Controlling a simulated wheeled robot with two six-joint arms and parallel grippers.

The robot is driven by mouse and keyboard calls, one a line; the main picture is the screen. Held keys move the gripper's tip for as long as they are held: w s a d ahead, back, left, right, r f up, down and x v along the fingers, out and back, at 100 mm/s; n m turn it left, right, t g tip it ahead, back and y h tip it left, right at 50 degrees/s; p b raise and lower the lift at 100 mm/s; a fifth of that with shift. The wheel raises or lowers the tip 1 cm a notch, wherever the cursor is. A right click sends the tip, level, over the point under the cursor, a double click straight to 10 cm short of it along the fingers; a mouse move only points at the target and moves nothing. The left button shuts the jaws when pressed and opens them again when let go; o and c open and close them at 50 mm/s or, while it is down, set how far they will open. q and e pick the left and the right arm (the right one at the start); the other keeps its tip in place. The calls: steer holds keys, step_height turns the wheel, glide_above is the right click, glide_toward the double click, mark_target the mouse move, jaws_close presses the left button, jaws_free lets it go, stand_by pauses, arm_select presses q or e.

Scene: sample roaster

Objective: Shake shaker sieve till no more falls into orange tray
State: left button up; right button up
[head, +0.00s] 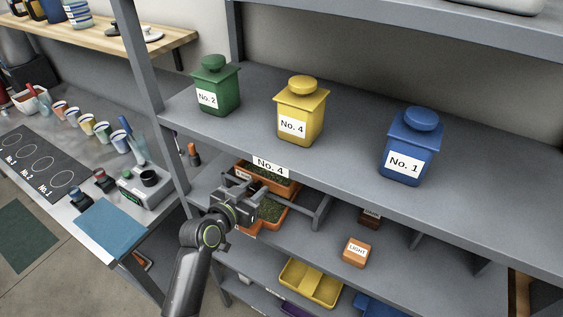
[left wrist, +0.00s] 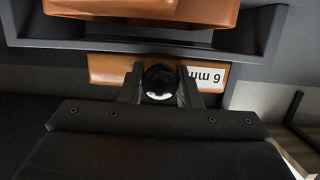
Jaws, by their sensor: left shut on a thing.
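The shaker sieve (head: 291,190), an orange box with green contents, sits in a grey frame on the shelf under the No. 4 label. In the left wrist view its orange front (left wrist: 108,68) bears an upside-down "6 mm" label. My left gripper (left wrist: 160,85) is shut on the dark round knob at that front. In the head view the left gripper (head: 240,196) covers part of the sieve. The orange tray (head: 272,224) lies below the sieve and holds some green contents; it also shows at the top of the left wrist view (left wrist: 140,8). My right gripper is not in view.
Green (head: 216,90), yellow (head: 302,108) and blue (head: 411,150) canisters stand on the shelf above. A "LIGHT" box (head: 356,252) is to the right of the frame, with a yellow bin (head: 311,285) below. A bench with cups (head: 85,128) is at left.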

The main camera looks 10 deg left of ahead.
mark_target(277, 192)
arm_select(q)
steer(key=shift+w+a+f, duration=0.15)
steer(key=shift+a, duration=0.25)
steer(key=d, duration=0.2)
steer(key=s+d, duration=0.1)
steer(key=d, duration=0.1)
steer(key=s+d, duration=0.1)
steer(key=shift+d, duration=0.4)
steer(key=shift+a, duration=0.1)
steer(key=shift+w+a, duration=0.25)
steer(key=shift+a, duration=0.45)
steer(key=shift+w+a, duration=0.25)
steer(key=shift+a, duration=0.45)
steer(key=o, duration=1.3)
steer(key=shift+s+r, duration=0.1)
steer(key=shift+r, duration=0.1)
